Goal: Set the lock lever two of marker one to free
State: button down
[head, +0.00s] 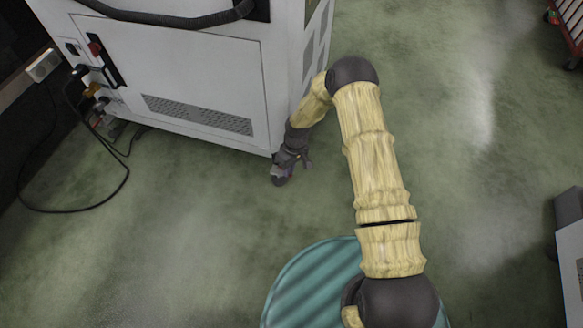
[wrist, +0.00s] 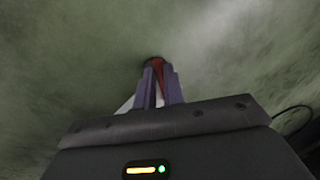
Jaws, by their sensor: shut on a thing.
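A large white cabinet (head: 190,75), which I take to be marker one, stands at the upper left; no label on it can be read. My gripper (head: 283,171) is low by its near right bottom corner, close to the floor. In the wrist view, my gripper (wrist: 157,85) has its two purple-grey fingers shut on a narrow red piece (wrist: 157,66), which looks like the lock lever. A dark end shows at the top of the red piece. The wheel behind is mostly hidden, and the lever's free or locked position cannot be told.
Black cables (head: 125,175) hang from the cabinet's left end and loop on the green floor (head: 180,250). A grey unit (head: 570,225) stands at the right edge, and a red rack (head: 572,25) at the top right. Open floor lies in front and to the right.

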jog(key=shift+w, duration=0.1)
jog(key=c, duration=1.5)
grip_release()
notch_tip(320, 180, up, 17)
jog(key=w+d+p, duration=0.2)
jog(key=p, duration=0.7)
jog(key=shift+w+d, duration=0.15)
